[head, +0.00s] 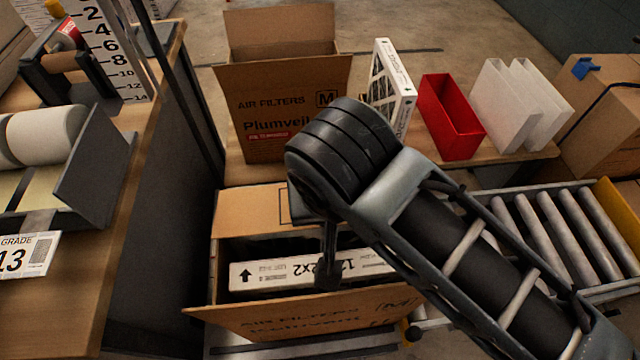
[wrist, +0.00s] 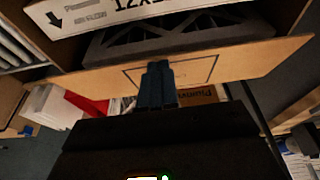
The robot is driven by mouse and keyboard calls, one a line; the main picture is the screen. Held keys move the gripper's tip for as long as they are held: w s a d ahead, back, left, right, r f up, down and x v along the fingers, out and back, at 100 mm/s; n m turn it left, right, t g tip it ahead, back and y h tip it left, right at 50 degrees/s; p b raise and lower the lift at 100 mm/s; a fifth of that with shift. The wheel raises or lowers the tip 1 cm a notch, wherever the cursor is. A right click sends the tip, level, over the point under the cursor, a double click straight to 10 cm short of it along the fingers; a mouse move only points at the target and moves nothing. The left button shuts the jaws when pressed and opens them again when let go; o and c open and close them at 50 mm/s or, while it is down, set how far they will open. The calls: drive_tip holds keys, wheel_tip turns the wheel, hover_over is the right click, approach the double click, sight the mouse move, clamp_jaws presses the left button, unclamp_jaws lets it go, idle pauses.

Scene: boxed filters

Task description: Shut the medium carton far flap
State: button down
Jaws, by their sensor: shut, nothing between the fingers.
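The medium carton (head: 218,278) is an open brown box at the lower centre of the head view, with a white-edged filter (head: 262,274) inside. Its far flap (head: 250,212) stands out at the back edge, tilted and not over the opening. In the wrist view the flap (wrist: 225,68) crosses below the filter and bears a dark outline. My gripper (head: 328,272) is shut and empty, pointing down by the far flap. Its fingers (wrist: 158,78) overlap the flap in the wrist view; I cannot tell whether they touch it. My arm hides the carton's right part.
The near flap (head: 310,318) leans outward toward me. A second open carton (head: 285,100) marked M stands behind on a wooden bench, beside an upright filter (head: 390,85), a red bin (head: 450,115) and white bins (head: 505,105). A roller conveyor (head: 545,235) lies right; a workbench (head: 95,260) stands left.

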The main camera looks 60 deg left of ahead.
drive_tip(key=shift+s+d+f, duration=0.1)
drive_tip(key=shift+d+f, duration=0.15)
drive_tip(key=shift+f, duration=0.25)
idle(0.4)
drive_tip(key=shift+r+p, duration=0.85)
drive_tip(key=shift+p, duration=0.1)
